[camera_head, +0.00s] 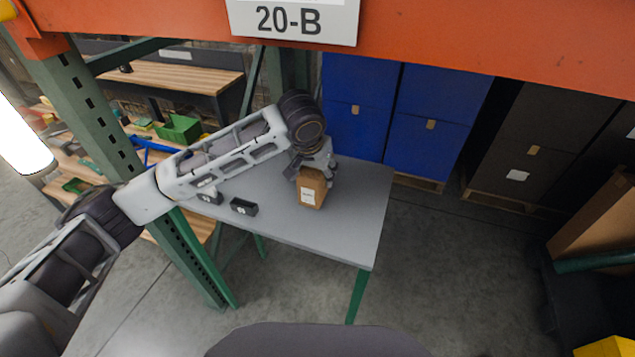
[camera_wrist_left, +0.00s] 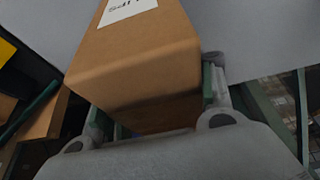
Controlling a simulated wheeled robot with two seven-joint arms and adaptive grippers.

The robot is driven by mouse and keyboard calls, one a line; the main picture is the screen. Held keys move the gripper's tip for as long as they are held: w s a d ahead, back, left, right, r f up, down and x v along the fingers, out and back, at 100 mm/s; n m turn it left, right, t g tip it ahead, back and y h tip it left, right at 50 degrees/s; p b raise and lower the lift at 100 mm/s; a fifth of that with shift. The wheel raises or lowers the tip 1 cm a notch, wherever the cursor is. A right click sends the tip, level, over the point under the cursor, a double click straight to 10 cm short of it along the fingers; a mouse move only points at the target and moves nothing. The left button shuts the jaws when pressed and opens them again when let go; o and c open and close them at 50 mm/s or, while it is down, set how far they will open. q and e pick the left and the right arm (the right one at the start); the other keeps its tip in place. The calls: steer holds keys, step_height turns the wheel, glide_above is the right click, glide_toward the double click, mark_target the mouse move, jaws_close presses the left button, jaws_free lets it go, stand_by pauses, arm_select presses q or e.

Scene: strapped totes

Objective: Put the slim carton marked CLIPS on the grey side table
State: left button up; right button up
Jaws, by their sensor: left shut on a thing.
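A slim brown carton (camera_head: 312,187) with a white label is at the grey side table (camera_head: 350,215), toward its right part. The label's print is too small to read in the head view. In the left wrist view the carton (camera_wrist_left: 140,60) fills the middle, its label partly cut off by the top edge. My left gripper (camera_head: 316,168) reaches over the table from the left and is shut on the carton, with a finger on each side in the wrist view (camera_wrist_left: 160,105). I cannot tell whether the carton's base touches the table. My right gripper is not in view.
Two small dark bins (camera_head: 243,207) stand on the table left of the carton. An orange rack beam (camera_head: 450,40) crosses the top, and a green upright (camera_head: 130,150) stands at left. Blue boxes (camera_head: 425,125) stand behind the table. The table's front right is bare.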

mark_target(311, 172)
arm_select(q)
steer(key=shift+f, duration=1.85)
steer(key=o, duration=1.3)
steer(key=shift+v, duration=6.05)
